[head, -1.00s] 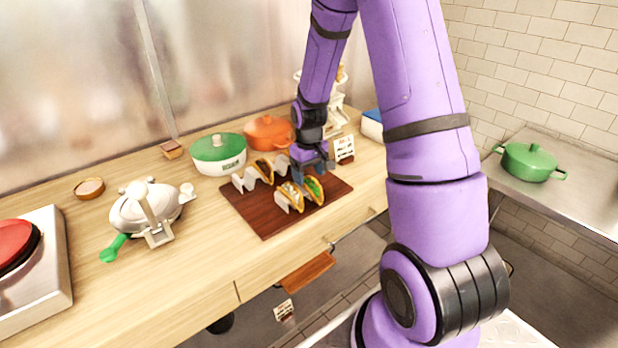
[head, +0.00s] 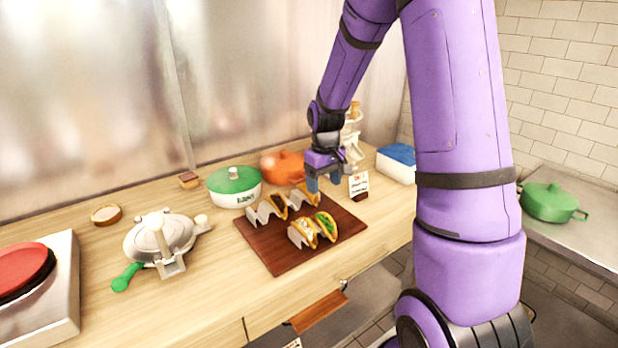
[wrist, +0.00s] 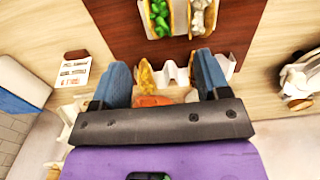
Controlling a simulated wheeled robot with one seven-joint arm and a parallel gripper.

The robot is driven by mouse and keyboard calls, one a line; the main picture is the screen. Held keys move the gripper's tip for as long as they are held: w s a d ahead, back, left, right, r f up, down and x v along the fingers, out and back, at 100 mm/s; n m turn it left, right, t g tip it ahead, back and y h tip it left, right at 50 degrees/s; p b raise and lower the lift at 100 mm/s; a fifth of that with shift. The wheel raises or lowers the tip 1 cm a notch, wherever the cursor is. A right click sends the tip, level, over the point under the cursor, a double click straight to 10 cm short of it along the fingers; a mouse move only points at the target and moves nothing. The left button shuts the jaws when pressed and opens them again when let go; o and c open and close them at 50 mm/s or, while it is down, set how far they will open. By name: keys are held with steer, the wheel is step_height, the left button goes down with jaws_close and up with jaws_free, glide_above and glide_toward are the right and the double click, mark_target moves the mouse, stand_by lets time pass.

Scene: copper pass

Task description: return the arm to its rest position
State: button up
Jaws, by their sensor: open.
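My gripper (head: 324,180) is open, with nothing between its blue fingers. In the head view it hangs above the back right part of the dark wooden board (head: 282,262). In the wrist view my gripper (wrist: 163,74) shows both fingers apart. A metal holder (head: 300,239) with two filled tacos (head: 322,227) stands at the front of the board, clear of the fingers.
A green-lidded pot (head: 234,185), an orange pot (head: 283,167), a small sign (head: 358,184) and a blue-lidded box (head: 397,162) stand around the board. A waffle-iron-like press (head: 160,240) and a red-topped burner (head: 40,285) are left. The counter's front strip is clear.

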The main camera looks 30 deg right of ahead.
steer(key=shift+r, duration=0.1)
steer(key=s+a+r+t, duration=0.1)
steer(key=s+a+r, duration=0.35)
steer(key=r, duration=0.35)
steer(key=s+a+r+t, duration=0.1)
steer(key=s+a+r, duration=0.2)
steer(key=s+r, duration=0.3)
steer(key=s+a+r+t, duration=0.1)
steer(key=s+a+r, duration=0.1)
steer(key=s+r, duration=0.2)
steer(key=s+a+r+t, duration=0.2)
steer(key=s+a+r, duration=0.1)
steer(key=s, duration=0.7)
steer(key=shift+s+a+r, duration=0.3)
steer(key=shift+s+r, duration=0.1)
steer(key=shift+r, duration=0.2)
